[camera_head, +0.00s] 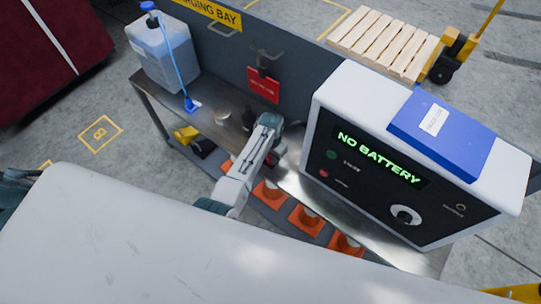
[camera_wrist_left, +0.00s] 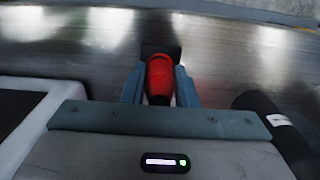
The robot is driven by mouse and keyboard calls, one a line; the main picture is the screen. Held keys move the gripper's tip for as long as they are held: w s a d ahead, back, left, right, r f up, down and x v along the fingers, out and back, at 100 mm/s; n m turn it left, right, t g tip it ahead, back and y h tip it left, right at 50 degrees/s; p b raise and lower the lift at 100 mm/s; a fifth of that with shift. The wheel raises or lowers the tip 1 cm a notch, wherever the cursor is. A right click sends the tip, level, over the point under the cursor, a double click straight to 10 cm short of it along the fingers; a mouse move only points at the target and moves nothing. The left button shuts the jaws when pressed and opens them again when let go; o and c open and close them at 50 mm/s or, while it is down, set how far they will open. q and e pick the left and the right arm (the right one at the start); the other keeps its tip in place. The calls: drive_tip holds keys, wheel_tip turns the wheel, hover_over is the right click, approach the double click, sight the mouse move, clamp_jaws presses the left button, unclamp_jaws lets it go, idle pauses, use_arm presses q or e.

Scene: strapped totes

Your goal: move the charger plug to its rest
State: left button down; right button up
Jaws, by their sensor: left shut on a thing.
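The charger plug (camera_wrist_left: 160,78), a red rounded body with a black part at its far end, sits between the two fingers of my left gripper (camera_wrist_left: 159,88) in the left wrist view. The fingers are shut on it, over the metal bench top. In the head view my left gripper (camera_head: 272,156) is low over the bench just left of the charger, and its arm hides most of the plug. The white charger (camera_head: 335,100) has a dark front reading "NO BATTERY". I cannot make out the plug's rest for certain. My right gripper is not in view.
The metal bench (camera_head: 400,252) carries a blue-capped jug (camera_head: 163,55) at its left end. A round metal piece (camera_head: 222,117) and a small dark object (camera_head: 248,119) lie left of my arm. A blue box (camera_head: 440,130) tops the charger. Orange cones (camera_head: 305,220) stand below.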

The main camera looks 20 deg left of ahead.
use_arm(q)
drive_tip(key=shift+f, duration=0.5)
drive_tip(key=c, duration=1.1)
unclamp_jaws()
drive_tip(key=shift+o, duration=0.2)
wheel_tip(320, 180, up, 11)
drive_tip(key=shift+f+b, duration=0.1)
drive_tip(key=shift+b, duration=0.65)
